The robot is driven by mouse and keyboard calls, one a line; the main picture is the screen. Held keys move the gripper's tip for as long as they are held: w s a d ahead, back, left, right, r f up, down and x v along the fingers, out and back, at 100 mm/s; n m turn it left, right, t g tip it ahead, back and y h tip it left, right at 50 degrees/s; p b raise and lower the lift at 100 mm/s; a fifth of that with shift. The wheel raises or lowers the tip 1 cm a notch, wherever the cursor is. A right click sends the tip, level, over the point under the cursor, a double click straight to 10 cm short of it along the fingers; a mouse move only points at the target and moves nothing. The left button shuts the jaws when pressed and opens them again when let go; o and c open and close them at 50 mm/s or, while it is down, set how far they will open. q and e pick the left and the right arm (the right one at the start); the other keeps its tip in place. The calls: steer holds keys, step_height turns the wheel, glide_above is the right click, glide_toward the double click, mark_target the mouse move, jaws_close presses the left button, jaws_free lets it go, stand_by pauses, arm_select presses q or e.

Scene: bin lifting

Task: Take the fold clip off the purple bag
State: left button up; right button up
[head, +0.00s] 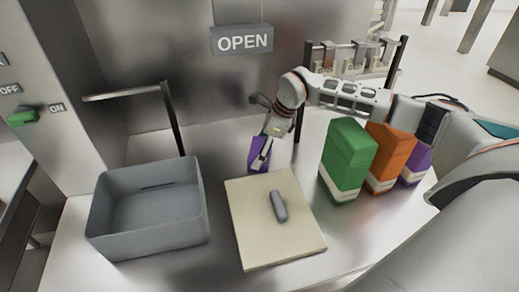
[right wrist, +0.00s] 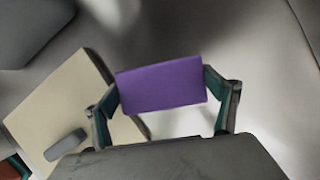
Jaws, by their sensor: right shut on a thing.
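The purple bag (head: 415,164) stands at the right of the counter, partly hidden behind the orange bag. Its visible top sits lower than the orange bag's. In the right wrist view this purple piece (right wrist: 162,85) is a flat rectangle held between both fingers. My left gripper is not in view.
A cream board (head: 245,230) carries a small grey object (head: 279,206). A grey bin (head: 150,240) stands left. The green bag (head: 345,160) and orange bag (head: 388,158) stand right. A rack (head: 350,62) stands behind my right arm. Bare counter lies around the board.

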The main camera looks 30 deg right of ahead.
steer(key=o, duration=1.2)
steer(key=shift+f, duration=0.1)
steer(key=shift+c, duration=0.2)
steer(key=shift+r, duration=0.25)
steer(key=v, duration=1.1)
steer(key=shift+d+r+p, duration=0.15)
steer(key=shift+r+p, duration=0.15)
steer(key=shift+r, duration=0.1)
steer(key=shift+s, duration=0.15)
